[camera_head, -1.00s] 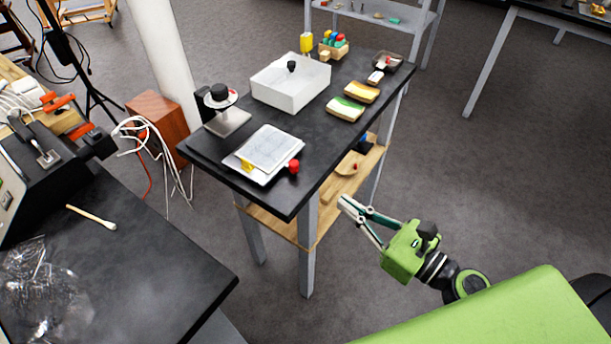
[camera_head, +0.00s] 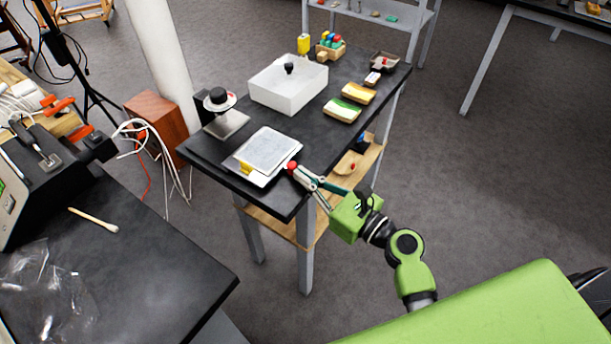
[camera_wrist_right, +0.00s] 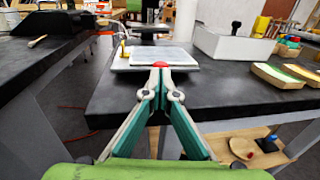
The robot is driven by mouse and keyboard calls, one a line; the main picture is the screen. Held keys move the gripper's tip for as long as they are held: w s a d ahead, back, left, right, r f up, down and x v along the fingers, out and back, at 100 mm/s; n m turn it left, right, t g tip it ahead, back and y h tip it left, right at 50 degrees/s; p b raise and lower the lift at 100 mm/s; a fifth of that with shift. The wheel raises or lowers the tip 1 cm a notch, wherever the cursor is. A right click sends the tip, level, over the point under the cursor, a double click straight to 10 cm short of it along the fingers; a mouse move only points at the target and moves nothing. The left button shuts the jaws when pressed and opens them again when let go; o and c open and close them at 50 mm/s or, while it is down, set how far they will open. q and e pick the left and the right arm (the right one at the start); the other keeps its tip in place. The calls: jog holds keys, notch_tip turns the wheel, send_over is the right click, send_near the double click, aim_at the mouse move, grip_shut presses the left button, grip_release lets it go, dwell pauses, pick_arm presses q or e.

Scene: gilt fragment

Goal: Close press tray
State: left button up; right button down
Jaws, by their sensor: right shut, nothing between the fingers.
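The press tray looks to be the flat light-grey tray (camera_head: 267,151) lying near the front end of the black table. It has a yellow tab (camera_head: 245,168) and a red knob (camera_head: 292,166) on its near edges. My right gripper (camera_head: 297,172) is shut with nothing held, its fingertips right at the red knob. In the right wrist view the closed fingertips (camera_wrist_right: 160,72) line up with the red knob (camera_wrist_right: 161,64), which is partly hidden; I cannot tell whether they touch. My left gripper is not in view.
A white box (camera_head: 288,95) with a black knob, a stand with a black top (camera_head: 218,100), and sponge-like blocks (camera_head: 343,110) stand farther along the black table (camera_head: 315,145). A wooden shelf (camera_head: 275,222) is below. Another dark table (camera_head: 150,270) is at left.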

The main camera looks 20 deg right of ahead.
aim_at(278, 163)
jog(key=x, duration=0.2)
jog(key=p+x, duration=0.1)
jog(key=x, duration=0.2)
jog(key=a+p+x, duration=0.1)
jog(key=x, duration=0.1)
jog(key=shift+a, duration=0.15)
